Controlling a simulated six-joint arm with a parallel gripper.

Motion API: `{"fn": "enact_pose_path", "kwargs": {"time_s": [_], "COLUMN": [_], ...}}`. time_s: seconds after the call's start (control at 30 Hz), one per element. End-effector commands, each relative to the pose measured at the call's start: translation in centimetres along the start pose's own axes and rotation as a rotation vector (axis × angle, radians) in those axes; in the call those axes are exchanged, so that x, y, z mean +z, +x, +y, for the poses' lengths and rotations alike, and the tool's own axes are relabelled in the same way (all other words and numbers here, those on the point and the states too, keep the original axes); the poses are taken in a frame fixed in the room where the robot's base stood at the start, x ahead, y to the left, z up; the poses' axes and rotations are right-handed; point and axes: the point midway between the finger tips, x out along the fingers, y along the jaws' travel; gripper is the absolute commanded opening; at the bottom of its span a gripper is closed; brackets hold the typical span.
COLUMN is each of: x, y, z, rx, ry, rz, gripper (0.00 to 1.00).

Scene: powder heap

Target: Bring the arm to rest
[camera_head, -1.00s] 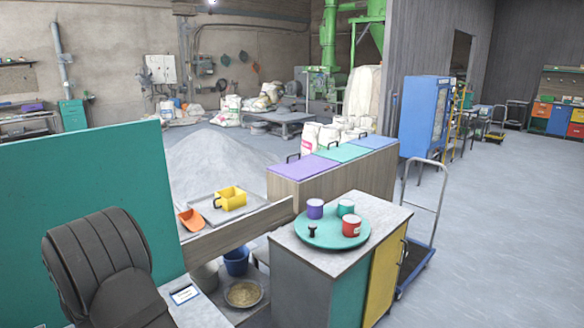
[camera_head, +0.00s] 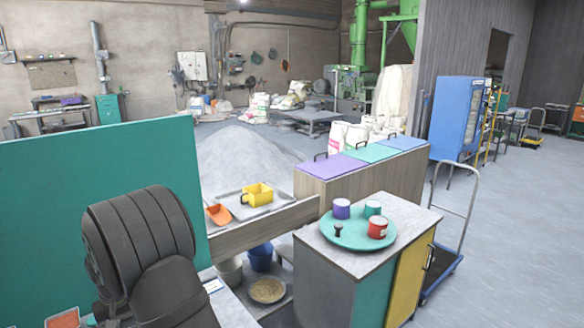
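My arm shows at the lower left in the head view as dark, ribbed links in front of a teal panel. Its gripper is not visible, so I cannot see whether it holds anything. A grey powder heap (camera_head: 245,155) rises behind the low wooden wall. A yellow scoop-like cup with a handle (camera_head: 258,194) and an orange scoop (camera_head: 218,214) rest on a grey tray (camera_head: 285,199) in front of the heap. A round teal tray (camera_head: 352,241) on the cabinet carries a purple cup (camera_head: 341,208), a teal cup (camera_head: 372,208), a red cup (camera_head: 377,227) and a small black object (camera_head: 338,230).
The teal panel (camera_head: 60,200) stands close beside my arm. A cabinet (camera_head: 330,275) and a hand trolley (camera_head: 440,275) stand to the right. Lidded bins (camera_head: 350,185) stand behind. A blue bucket (camera_head: 260,258) and a bowl of grain (camera_head: 267,290) sit low. Open floor lies at far right.

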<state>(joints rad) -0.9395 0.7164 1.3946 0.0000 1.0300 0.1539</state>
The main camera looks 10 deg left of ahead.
Motion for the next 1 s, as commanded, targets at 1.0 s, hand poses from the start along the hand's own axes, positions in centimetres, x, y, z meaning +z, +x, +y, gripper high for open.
{"fn": "enact_pose_path", "kwargs": {"time_s": [1.0], "x": [0.1], "y": [7.3], "z": [0.0], "rx": [0.0], "ry": [0.0], "rz": [-0.002], "gripper": [0.36]}}
